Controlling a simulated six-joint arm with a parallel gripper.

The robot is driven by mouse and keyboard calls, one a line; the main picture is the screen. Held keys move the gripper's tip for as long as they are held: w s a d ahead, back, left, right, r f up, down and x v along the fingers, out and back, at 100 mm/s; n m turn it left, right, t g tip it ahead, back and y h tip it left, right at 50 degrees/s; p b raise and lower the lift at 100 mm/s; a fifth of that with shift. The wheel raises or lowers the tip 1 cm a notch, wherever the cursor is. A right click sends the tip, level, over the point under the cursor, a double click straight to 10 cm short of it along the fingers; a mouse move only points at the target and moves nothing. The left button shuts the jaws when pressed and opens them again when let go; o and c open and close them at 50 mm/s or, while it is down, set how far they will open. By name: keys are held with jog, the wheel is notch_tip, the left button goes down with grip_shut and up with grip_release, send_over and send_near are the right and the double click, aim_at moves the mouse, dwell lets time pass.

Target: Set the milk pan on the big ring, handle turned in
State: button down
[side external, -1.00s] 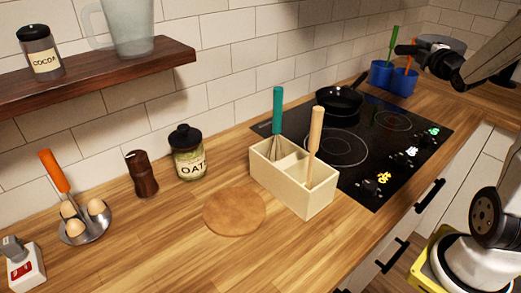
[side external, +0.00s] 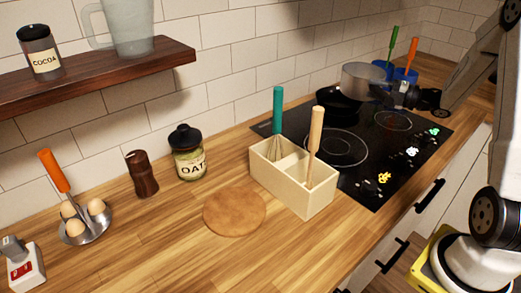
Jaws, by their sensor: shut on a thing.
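The milk pan (side external: 364,82) is a grey metal pan, held above the back right part of the black hob. My gripper (side external: 407,95) is at its right side, shut on it; the handle is mostly hidden by the gripper, and its exact direction cannot be told. The big ring (side external: 335,147) is the wide double circle on the left of the hob, in front of a black frying pan (side external: 333,102). It is bare, and the milk pan is up and right of it in the picture.
Blue pots (side external: 404,76) with utensils stand behind my gripper. A cream utensil box (side external: 305,200) with tall handles borders the hob's left front. A round brown board (side external: 234,211) lies on the open worktop.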

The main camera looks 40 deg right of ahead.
jog(key=s+a+f+n+g+y, duration=0.5)
jog(key=f+n+g+y, duration=0.1)
jog(key=f+y, duration=0.1)
jog(key=shift+f+n+y, duration=0.3)
jog(key=shift+f+y, duration=0.05)
jog(key=shift+y, duration=0.15)
jog(key=shift+a, duration=0.1)
jog(key=shift+f, duration=0.2)
jog(key=shift+f, duration=3.4)
jog(key=shift+c, duration=1.2)
grip_release()
jog(key=shift+f, duration=0.1)
